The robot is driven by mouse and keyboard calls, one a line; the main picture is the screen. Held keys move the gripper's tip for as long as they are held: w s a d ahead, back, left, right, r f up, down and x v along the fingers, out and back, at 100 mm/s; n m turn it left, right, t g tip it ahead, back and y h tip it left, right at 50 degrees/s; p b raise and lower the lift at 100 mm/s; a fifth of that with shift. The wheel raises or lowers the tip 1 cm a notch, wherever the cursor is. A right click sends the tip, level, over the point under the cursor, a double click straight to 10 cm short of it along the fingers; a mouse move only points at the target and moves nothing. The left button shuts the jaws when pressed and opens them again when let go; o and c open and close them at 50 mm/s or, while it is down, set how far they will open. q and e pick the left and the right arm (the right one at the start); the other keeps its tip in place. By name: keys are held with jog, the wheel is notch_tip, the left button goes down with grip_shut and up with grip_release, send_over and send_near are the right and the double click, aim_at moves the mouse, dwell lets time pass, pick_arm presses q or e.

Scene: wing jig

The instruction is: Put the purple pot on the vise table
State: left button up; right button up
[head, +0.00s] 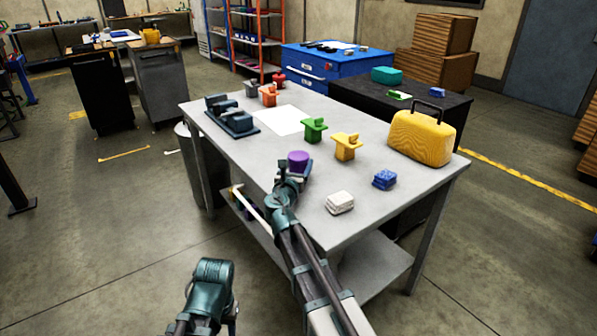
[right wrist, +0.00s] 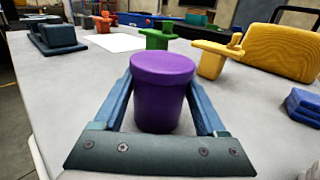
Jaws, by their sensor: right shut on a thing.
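The purple pot (head: 298,158) is upright at the near left edge of the grey table (head: 372,200). In the right wrist view the purple pot (right wrist: 162,88) stands between the two blue fingers of my right gripper (right wrist: 165,105). My right gripper (head: 293,168) is shut on the pot. Whether the pot touches the tabletop is hard to tell. A dark vise (head: 230,115) sits at the table's far left corner; it also shows in the right wrist view (right wrist: 60,36). My left gripper (head: 212,275) is low in front of the table, its fingertips not clearly visible.
A white sheet (head: 279,120) lies beyond the pot. Green (head: 314,129) and yellow (head: 346,145) pieces stand to its right, with a yellow case (head: 422,136) farther right. White (head: 340,202) and blue (head: 384,179) blocks lie near the front edge. Table between pot and vise is clear.

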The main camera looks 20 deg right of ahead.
jog(key=shift+f, duration=0.1)
jog(key=shift+f, duration=0.1)
jog(key=shift+f, duration=0.15)
jog(key=o, duration=1.4)
jog(key=shift+o, duration=0.2)
jog(key=shift+r, duration=0.2)
jog(key=shift+s+a+r, duration=0.1)
jog(key=shift+s+a, duration=0.05)
jog(key=shift+s, duration=0.05)
jog(key=v, duration=1.1)
jog(key=shift+s+a, duration=0.1)
jog(key=shift+s, duration=0.2)
